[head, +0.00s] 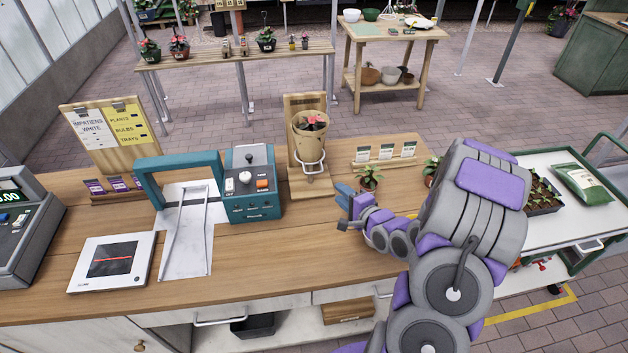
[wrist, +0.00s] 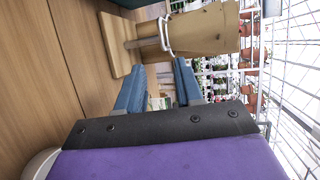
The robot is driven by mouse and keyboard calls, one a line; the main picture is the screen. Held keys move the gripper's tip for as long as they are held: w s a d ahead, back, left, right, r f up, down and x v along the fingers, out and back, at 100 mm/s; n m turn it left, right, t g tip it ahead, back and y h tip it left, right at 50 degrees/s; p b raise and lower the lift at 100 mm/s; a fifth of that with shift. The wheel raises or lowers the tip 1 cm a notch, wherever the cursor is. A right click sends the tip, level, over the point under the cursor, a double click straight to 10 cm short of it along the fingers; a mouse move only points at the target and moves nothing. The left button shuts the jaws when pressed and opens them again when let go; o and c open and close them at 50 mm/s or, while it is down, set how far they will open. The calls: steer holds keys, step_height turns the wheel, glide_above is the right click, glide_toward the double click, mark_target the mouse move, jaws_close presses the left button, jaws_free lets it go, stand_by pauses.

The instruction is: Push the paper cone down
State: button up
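The brown paper cone (head: 309,146) sits in a white wire ring on a wooden stand (head: 296,103) on the counter, with a pink-flowered plant in its top. In the wrist view the cone (wrist: 207,32) lies sideways across the top, with the ring (wrist: 165,35) around it near its narrower end. My gripper (head: 342,206) is to the right of the stand and nearer the front, apart from the cone. In the wrist view my gripper (wrist: 160,68) shows its two blue fingers spread, with nothing held between them.
A teal-handled machine (head: 252,183) stands left of the cone stand. A small potted plant (head: 369,178) stands close behind my gripper, before a card rack (head: 385,156). A scanner (head: 111,262) lies at the left. The counter's front middle (head: 290,262) is clear.

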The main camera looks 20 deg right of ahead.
mark_target(314, 173)
steer(key=shift+w+a+f+b, duration=0.25)
steer(key=shift+w+b, duration=0.15)
steer(key=shift+b, duration=1.95)
steer(key=b+x, duration=0.6)
steer(key=x, duration=0.8)
steer(key=shift+w+r+b, duration=0.1)
steer(key=shift+w+b, duration=0.1)
steer(key=shift+b, duration=0.2)
steer(key=shift+c, duration=0.2)
jaws_close()
